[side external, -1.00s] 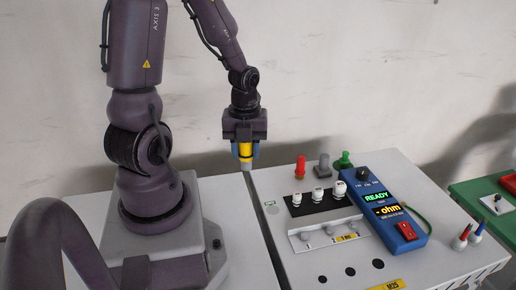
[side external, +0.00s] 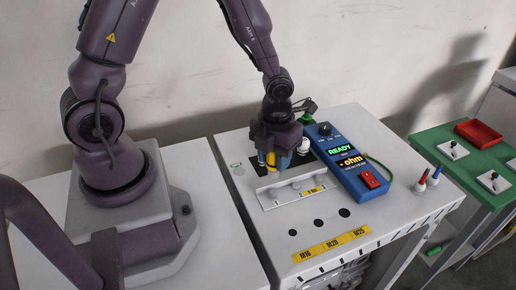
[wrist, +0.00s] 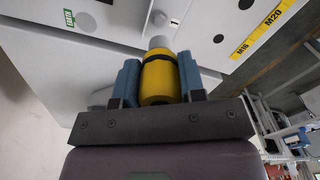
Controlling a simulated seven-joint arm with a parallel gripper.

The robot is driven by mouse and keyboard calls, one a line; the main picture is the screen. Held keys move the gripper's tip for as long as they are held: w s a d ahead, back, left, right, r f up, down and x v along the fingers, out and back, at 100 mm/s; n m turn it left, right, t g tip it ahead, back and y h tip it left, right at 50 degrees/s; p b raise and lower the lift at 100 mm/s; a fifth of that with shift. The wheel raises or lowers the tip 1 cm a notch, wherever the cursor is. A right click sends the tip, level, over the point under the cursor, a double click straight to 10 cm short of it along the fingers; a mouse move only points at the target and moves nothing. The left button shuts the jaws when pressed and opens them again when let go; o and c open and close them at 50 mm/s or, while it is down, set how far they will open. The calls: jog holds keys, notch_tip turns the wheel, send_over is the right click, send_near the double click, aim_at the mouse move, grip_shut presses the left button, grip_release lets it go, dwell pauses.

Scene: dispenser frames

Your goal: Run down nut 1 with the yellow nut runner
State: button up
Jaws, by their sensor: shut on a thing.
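My gripper (side external: 271,164) is shut on the yellow nut runner (wrist: 160,78), which sits between its blue fingers. It also shows in the side view (side external: 271,161). The runner's grey socket end (wrist: 158,43) points away from the wrist, towards the bench panel. Nut 1 is hidden there by my gripper. In the wrist view a small round grey part (wrist: 159,18) lies beyond the socket beside a "1" label (wrist: 175,22). I cannot tell whether the socket touches anything.
A white nut-like piece (side external: 303,147) stands right of my gripper. The blue meter (side external: 350,165) reads READY and ohm. The white tray (side external: 285,196) lies in front. Red and blue pens (side external: 428,180) stand at the right. A green table (side external: 450,135) is beyond.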

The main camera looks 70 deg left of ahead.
aim_at(273, 176)
jog(key=shift+f, duration=2.6)
jog(key=shift+s+f, duration=0.1)
jog(key=shift+f, duration=0.3)
dwell(1.7)
jog(key=shift+r, duration=3.1)
